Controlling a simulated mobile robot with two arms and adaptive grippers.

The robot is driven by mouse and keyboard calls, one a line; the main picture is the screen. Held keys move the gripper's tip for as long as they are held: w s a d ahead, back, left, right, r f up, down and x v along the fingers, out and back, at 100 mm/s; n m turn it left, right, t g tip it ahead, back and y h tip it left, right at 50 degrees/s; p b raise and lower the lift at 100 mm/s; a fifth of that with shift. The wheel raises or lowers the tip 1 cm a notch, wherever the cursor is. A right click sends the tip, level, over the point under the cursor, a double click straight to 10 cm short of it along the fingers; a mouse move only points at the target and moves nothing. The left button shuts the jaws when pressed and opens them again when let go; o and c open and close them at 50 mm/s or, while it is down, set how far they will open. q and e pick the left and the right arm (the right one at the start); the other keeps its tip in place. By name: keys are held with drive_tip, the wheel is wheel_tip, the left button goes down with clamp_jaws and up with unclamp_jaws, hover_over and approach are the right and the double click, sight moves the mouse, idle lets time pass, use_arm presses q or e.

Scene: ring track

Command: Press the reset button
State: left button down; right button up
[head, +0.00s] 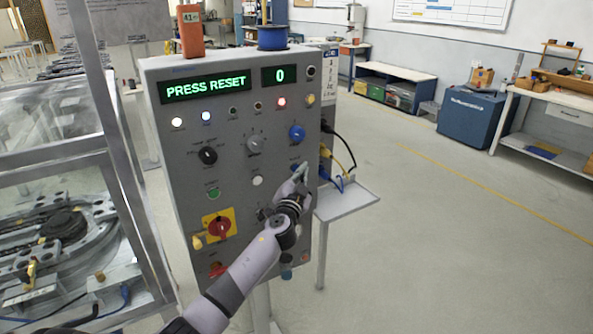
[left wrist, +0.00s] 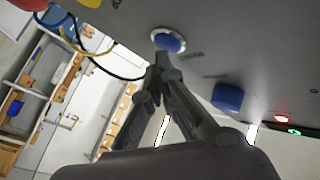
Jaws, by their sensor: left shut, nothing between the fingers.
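The grey control panel (head: 230,120) stands upright, and its green display (head: 205,90) reads "PRESS RESET". A blue push button with a silver ring (left wrist: 168,42) shows in the left wrist view; its small label is unreadable. In the head view its blue face (head: 295,167) shows just left of my fingertips. My left gripper (head: 303,169) is shut and empty in front of the panel's right side. In the left wrist view the fingertips (left wrist: 162,60) lie just below the button in the picture; I cannot tell whether they touch it. My right gripper is not in view.
A larger blue knob (head: 297,133) sits above the button. A red-and-yellow switch (head: 219,226) is lower left. Yellow, blue and black cables hang by a small side shelf (head: 345,200). An orange device (head: 191,32) and blue spool (head: 272,38) stand on top. Floor at right is clear.

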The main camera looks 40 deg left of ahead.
use_arm(q)
drive_tip(key=shift+w+a+b, duration=0.15)
drive_tip(key=shift+a+b, duration=0.15)
drive_tip(key=shift+a, duration=0.1)
idle(0.7)
drive_tip(key=shift+d, duration=0.1)
drive_tip(key=shift+s+d, duration=0.35)
drive_tip(key=shift+d, duration=0.3)
drive_tip(key=shift+d, duration=0.1)
drive_tip(key=d, duration=0.1)
drive_tip(key=s+d, duration=0.1)
drive_tip(key=d, duration=0.2)
drive_tip(key=shift+s+d+p, duration=0.25)
drive_tip(key=shift+s+p, duration=0.05)
drive_tip(key=shift+s, duration=0.1)
idle(0.6)
